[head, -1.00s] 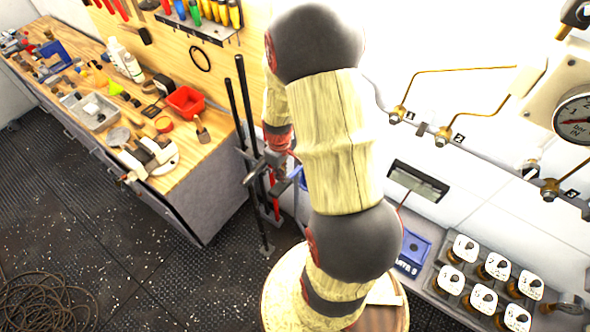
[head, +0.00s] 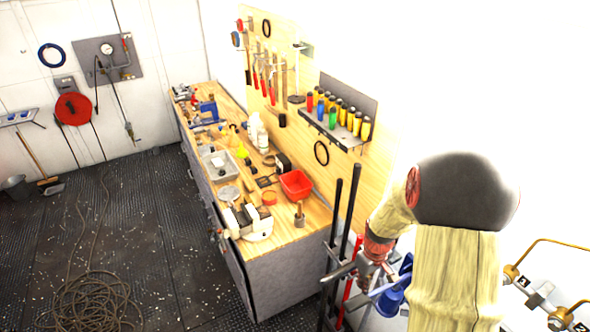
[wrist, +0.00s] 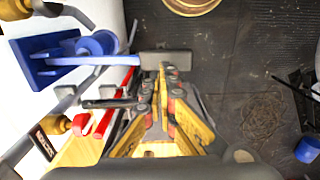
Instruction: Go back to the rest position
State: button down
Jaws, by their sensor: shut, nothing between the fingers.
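My gripper (wrist: 160,90) shows in the middle of the wrist view, its yellow and red finger links drawn together with nothing between them. Dark floor lies below and beyond it. A grey hammer-like head (wrist: 165,63) with a pale blue handle lies close to the fingertips in that picture; I cannot tell whether they touch. In the head view my arm fills the lower right, and my fingers are not clear there.
A wooden workbench (head: 283,236) with a red bin (head: 296,184) stands left of my arm. Black upright poles (head: 346,240) and a blue fixture (head: 392,299) are close to it.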

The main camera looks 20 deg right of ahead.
jog(key=shift+s+a+m, duration=0.15)
jog(key=shift+s+m, duration=0.1)
jog(key=shift+m, duration=0.25)
jog(key=s+a+r+t+b, duration=0.2)
jog(key=a+b, duration=0.5)
jog(key=b, duration=0.1)
jog(key=s+a+r+t+b, duration=0.1)
jog(key=s+a+b, duration=0.1)
jog(key=a+b, duration=0.6)
jog(key=s+a+r+t+b, duration=0.2)
jog(key=s+a+b, duration=0.1)
jog(key=a+b, duration=0.4)
jog(key=b, duration=0.2)
jog(key=shift+a+r+t+b, duration=0.2)
jog(key=shift+r+t+b, duration=0.1)
jog(key=shift+b, duration=0.1)
